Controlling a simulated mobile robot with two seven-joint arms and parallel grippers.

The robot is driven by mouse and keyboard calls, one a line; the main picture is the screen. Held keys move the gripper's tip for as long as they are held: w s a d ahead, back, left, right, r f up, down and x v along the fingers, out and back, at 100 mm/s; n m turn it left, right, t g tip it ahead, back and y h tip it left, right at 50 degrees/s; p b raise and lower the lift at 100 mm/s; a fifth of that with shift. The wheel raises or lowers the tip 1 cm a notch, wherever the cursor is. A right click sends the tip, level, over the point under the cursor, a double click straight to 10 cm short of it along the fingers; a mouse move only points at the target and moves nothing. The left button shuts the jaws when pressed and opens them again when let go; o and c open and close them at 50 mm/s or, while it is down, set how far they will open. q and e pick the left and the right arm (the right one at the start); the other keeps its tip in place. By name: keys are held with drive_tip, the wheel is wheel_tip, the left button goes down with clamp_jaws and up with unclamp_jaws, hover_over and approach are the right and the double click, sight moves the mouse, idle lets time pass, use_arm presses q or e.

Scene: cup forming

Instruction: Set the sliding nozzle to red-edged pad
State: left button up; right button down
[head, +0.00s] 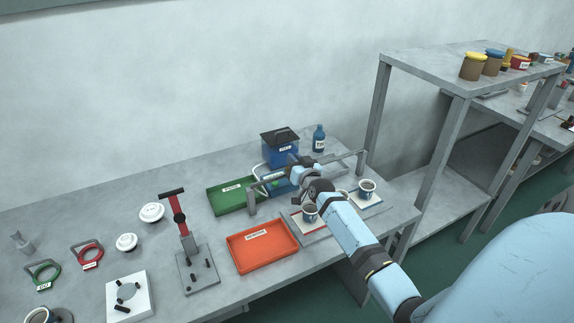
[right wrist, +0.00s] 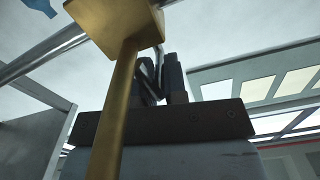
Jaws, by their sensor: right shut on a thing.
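The sliding nozzle shows in the right wrist view as a brass block (right wrist: 112,22) with a brass rod (right wrist: 115,110) close to the camera. My right gripper (head: 301,172) is at the grey rail above the pads, shut on the nozzle; its dark fingers also show in the right wrist view (right wrist: 160,78), partly behind the brass. In the head view the nozzle is mostly hidden by the gripper. The red-edged pad (head: 304,228) lies below and bears a cup (head: 310,215). My left gripper is not in view.
The grey rail (head: 342,160) spans the table's right end. Another pad (head: 371,206) with a cup (head: 367,189) is to the right; a further cup is partly hidden by my arm. An orange tray (head: 262,246), a green tray (head: 229,197) and a blue box (head: 280,153) stand nearby.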

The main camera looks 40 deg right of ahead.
drive_tip(key=c, duration=1.2)
unclamp_jaws()
drive_tip(key=shift+o, duration=0.2)
drive_tip(key=v, duration=1.4)
drive_tip(key=shift+b, duration=0.4)
drive_tip(key=shift+w, duration=0.1)
